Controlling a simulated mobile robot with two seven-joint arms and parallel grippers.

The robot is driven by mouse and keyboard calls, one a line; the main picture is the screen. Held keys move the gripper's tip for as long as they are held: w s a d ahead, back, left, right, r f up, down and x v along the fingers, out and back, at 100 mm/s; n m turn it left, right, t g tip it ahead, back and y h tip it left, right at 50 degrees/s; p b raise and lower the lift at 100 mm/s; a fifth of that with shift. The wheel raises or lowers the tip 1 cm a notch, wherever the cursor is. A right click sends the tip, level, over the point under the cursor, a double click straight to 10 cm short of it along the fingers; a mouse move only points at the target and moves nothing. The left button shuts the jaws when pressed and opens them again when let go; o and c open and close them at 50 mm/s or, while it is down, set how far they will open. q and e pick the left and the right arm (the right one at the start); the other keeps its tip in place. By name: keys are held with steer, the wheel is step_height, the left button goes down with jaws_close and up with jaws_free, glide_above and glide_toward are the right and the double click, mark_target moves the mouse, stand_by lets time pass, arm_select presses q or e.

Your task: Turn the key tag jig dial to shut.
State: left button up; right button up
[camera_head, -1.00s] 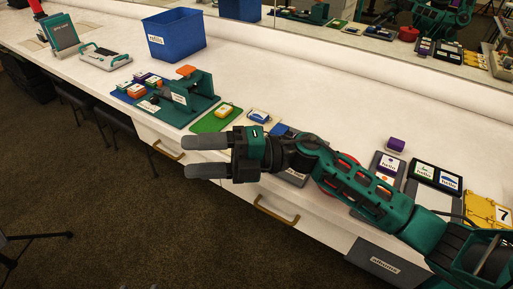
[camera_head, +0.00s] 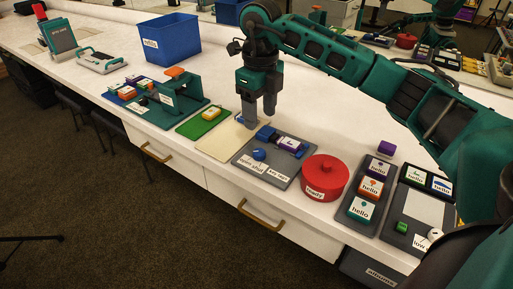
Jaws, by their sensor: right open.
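The key tag jig is a grey board (camera_head: 243,157) in the middle of the counter. It carries a round blue dial (camera_head: 259,154) with the words "open" and "shut" in front of it, and a "key tag" label (camera_head: 278,173). Which word the dial points to is too small to tell. A blue block (camera_head: 265,133) and a white-topped purple piece (camera_head: 290,145) sit on the board's far part. My right gripper (camera_head: 259,119) is open, fingers pointing down, just behind the jig and apart from the dial. My left gripper is out of view.
A red lidded pot (camera_head: 325,176) stands right of the jig. A cream mat (camera_head: 220,146) and green mat (camera_head: 197,126) lie left, then a green stand (camera_head: 190,97). A blue bin (camera_head: 171,40) is at the back. A grey tray (camera_head: 350,226) of "hello" blocks lies right.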

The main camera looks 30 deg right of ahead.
mark_target(259, 151)
step_height(259, 151, down, 10)
steer(key=shift+r+b, duration=0.15)
steer(key=shift+b, duration=0.4)
steer(key=shift+f, duration=0.5)
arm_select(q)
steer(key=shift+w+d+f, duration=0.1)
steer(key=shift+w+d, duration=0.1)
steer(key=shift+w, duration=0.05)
arm_select(e)
steer(key=c, duration=1)
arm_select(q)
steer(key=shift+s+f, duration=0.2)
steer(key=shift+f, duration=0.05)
arm_select(e)
steer(key=shift+c, duration=0.2)
